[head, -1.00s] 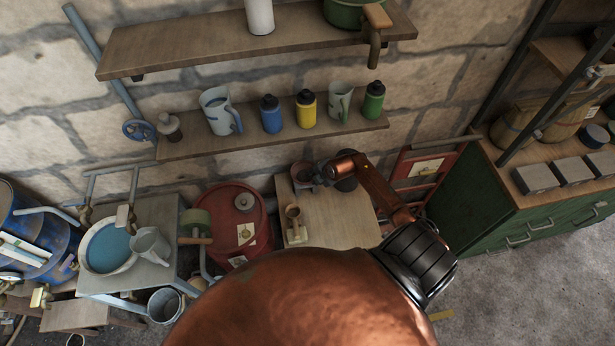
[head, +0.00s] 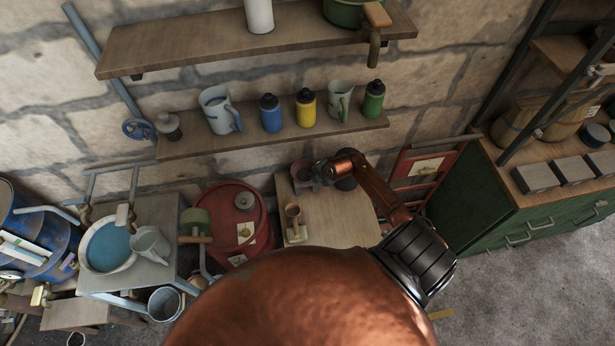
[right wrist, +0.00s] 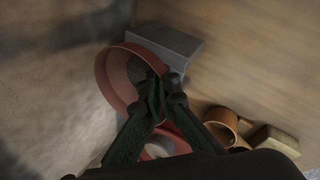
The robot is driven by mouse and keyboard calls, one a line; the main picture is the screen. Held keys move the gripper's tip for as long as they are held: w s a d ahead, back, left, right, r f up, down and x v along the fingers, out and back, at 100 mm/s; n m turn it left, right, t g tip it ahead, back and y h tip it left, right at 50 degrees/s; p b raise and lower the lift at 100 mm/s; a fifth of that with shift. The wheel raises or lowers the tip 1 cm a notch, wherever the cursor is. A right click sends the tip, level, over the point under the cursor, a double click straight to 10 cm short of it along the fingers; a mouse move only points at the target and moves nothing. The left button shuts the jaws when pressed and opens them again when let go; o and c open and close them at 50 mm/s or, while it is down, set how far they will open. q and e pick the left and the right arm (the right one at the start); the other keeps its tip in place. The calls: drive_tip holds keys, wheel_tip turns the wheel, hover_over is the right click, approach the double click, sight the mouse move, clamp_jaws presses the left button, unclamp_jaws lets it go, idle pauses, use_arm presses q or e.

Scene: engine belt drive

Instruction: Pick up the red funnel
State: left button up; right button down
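The red funnel (right wrist: 116,78) is a dull red, wide-rimmed cup with a mesh inside, tilted in the right wrist view. In the head view, the funnel (head: 302,173) is small and dark, at the back left of the small wooden table (head: 340,222). My right gripper (right wrist: 165,88) has its dark fingers drawn close together at the funnel's near side, seemingly shut on its wall. The exact contact is hidden by the fingers. In the head view, the right gripper (head: 322,172) is beside the funnel. My left gripper is not in view.
A brown cup (head: 293,213) stands on the table, front of the funnel; it also shows in the right wrist view (right wrist: 221,122). A grey block (right wrist: 172,44) lies behind the funnel. A red drum (head: 225,215) is to the left. The wall shelf (head: 270,138) hangs above.

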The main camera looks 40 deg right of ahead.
drive_tip(key=shift+s+r, duration=0.1)
idle(0.3)
drive_tip(key=shift+s+r, duration=0.1)
drive_tip(key=shift+r, duration=0.1)
wheel_tip(320, 180, up, 6)
drive_tip(key=shift+b, duration=0.65)
drive_tip(key=s+a+b, duration=0.1)
drive_tip(key=s+a, duration=0.3)
drive_tip(key=s, duration=0.4)
drive_tip(key=s+a+b, duration=0.2)
drive_tip(key=s+a, duration=0.3)
drive_tip(key=s, duration=0.4)
drive_tip(key=shift+a+r, duration=0.2)
drive_tip(key=shift+a, duration=0.1)
drive_tip(key=shift+s, duration=0.1)
